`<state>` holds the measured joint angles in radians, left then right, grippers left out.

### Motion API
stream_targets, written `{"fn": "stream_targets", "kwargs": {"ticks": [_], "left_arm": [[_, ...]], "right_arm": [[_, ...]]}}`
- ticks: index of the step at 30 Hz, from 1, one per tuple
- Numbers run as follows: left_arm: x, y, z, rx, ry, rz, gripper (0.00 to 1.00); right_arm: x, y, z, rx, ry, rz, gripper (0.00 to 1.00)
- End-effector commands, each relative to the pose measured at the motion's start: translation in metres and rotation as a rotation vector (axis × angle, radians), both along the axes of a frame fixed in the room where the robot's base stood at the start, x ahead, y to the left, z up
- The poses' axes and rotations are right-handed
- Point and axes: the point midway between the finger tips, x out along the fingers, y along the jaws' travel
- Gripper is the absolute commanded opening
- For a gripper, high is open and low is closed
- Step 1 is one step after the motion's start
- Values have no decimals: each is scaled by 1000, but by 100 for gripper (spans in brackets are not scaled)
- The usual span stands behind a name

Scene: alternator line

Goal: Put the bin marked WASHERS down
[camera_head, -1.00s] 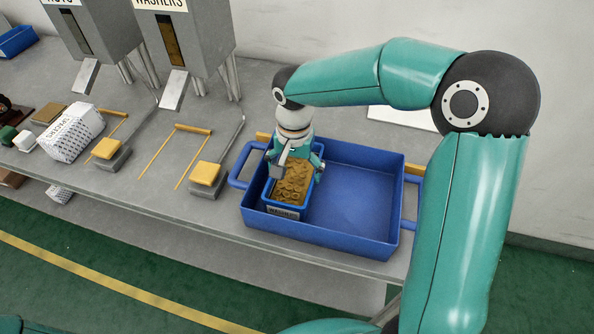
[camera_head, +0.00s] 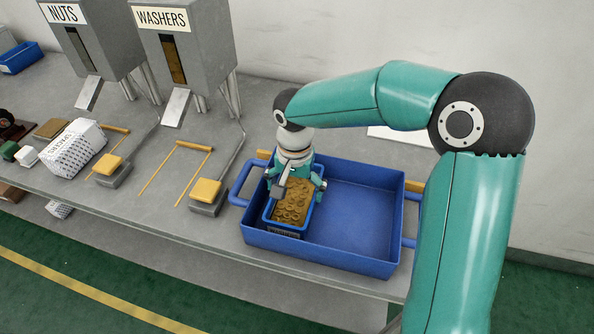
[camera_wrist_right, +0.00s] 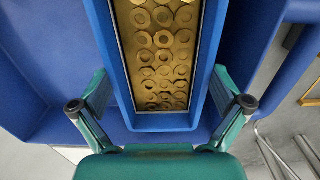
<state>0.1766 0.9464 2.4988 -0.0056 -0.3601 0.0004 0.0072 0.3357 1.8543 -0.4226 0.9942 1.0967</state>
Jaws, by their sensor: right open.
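The WASHERS bin (camera_head: 291,207) is a small blue bin full of brass-coloured washers. It is inside the left end of a large blue tray (camera_head: 352,213), with its label facing the tray's front wall. The tray wall hides its base. My right gripper (camera_head: 298,188) is over the bin's back end, pointing down. In the right wrist view, the bin (camera_wrist_right: 200,112) lies between the spread fingers of the gripper (camera_wrist_right: 161,105), with gaps on both sides. My left gripper is out of view.
The NUTS (camera_head: 95,38) and WASHERS (camera_head: 185,45) dispensers stand at the back left. Yellow-padded levers (camera_head: 206,192) and a white patterned box (camera_head: 74,148) are on the grey bench. The tray's right part is empty.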

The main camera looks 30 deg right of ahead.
Motion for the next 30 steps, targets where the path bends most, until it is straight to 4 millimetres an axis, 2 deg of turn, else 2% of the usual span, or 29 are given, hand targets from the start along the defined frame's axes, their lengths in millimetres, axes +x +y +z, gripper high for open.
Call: {"fn": "stream_targets", "kwargs": {"ticks": [5,12,18,23,30], "left_arm": [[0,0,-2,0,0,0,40],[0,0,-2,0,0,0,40],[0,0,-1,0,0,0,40],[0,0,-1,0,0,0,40],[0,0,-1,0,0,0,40]], "right_arm": [[1,0,27,1,-7,1,100],[1,0,77,0,-6,0,100],[1,0,106,0,-4,-1,100],[0,0,115,1,-2,-1,100],[0,0,115,1,-1,-1,100]]}}
